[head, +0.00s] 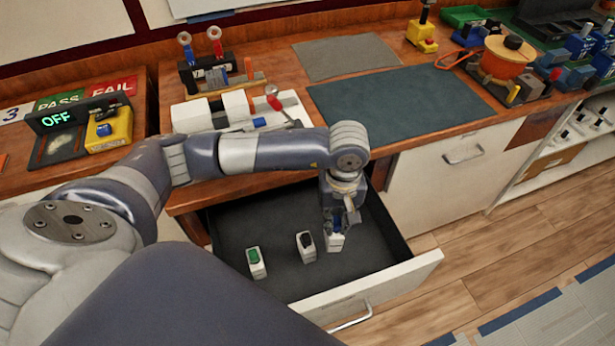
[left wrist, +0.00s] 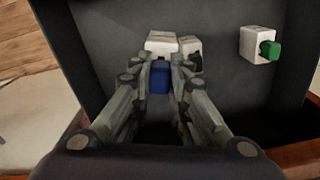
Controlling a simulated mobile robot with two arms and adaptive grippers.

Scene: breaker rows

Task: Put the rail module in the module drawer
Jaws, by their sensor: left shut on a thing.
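My left gripper (head: 341,222) points down into the open module drawer (head: 384,279). It is shut on a rail module (head: 335,242), a white block with a blue part. The left wrist view shows the module (left wrist: 161,44) between the fingertips, its blue part nearest the camera. I cannot tell whether it touches the drawer floor. A white module with a black part (head: 306,247) stands in the drawer just left of it, and one with a green part (head: 256,262) stands further left. My right gripper is not in view.
The wooden workbench (head: 285,88) stands behind the drawer, with a dark green mat (head: 400,103) on it. The drawer's front panel (head: 362,292) and side walls surround the gripper. The drawer floor is bare behind the modules.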

